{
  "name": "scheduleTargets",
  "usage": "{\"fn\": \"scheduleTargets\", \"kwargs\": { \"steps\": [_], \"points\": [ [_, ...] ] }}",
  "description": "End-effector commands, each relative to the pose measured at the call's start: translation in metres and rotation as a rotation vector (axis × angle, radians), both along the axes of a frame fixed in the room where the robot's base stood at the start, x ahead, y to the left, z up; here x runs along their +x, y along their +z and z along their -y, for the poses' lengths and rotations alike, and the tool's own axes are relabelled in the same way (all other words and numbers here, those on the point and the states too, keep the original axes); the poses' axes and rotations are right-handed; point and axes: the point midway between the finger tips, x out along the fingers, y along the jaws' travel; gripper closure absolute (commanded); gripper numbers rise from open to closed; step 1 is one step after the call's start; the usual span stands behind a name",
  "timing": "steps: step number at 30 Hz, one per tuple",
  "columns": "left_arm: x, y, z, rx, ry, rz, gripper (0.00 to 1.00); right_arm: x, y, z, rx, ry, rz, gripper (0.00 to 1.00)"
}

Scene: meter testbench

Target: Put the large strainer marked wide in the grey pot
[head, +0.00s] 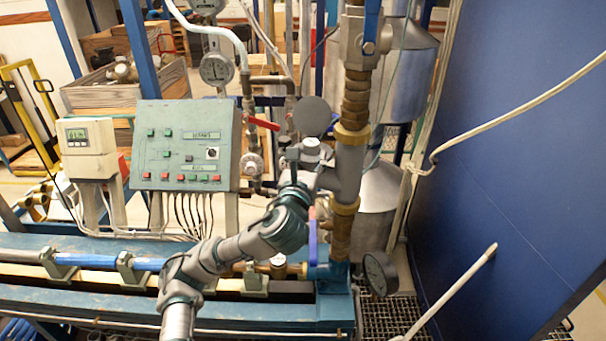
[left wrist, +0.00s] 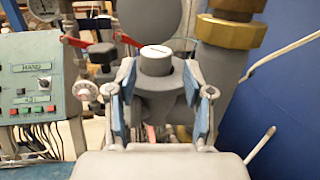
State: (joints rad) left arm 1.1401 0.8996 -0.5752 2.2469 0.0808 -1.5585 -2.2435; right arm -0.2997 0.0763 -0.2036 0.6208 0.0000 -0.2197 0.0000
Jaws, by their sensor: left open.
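My left gripper (head: 304,160) reaches up to the pipework in the head view. In the left wrist view its two blue-grey fingers (left wrist: 160,68) stand open on either side of a grey cylinder (left wrist: 155,64) with a pale top. A small dark mark on that top is too small to read. The cylinder also shows in the head view (head: 311,147). I cannot tell whether it is the strainer marked wide, or whether the fingers touch it. A flat dark grey disc (head: 312,116) stands just behind it. I cannot make out a grey pot in either view. My right gripper is out of view.
A thick pipe with brass fittings (head: 353,135) rises close on the right of the gripper. A red-handled valve (head: 263,123) and a green control panel (head: 187,145) are to the left. A blue wall (head: 510,150) closes the right side. A teal bench (head: 120,300) runs below.

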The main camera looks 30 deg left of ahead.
Motion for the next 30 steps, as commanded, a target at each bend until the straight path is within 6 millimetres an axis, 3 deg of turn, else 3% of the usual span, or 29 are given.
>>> {"fn": "scheduleTargets", "kwargs": {
  "steps": [3,10,30],
  "points": [
    [-0.025,-0.004,0.007,0.002,-0.002,0.004,0.48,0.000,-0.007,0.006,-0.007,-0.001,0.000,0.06],
    [-0.052,-0.007,0.017,-0.002,0.000,0.001,0.48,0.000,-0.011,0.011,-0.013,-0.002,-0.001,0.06],
    [-0.057,-0.007,0.020,-0.001,0.001,0.000,0.48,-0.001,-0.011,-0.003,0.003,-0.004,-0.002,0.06]
  ]
}}
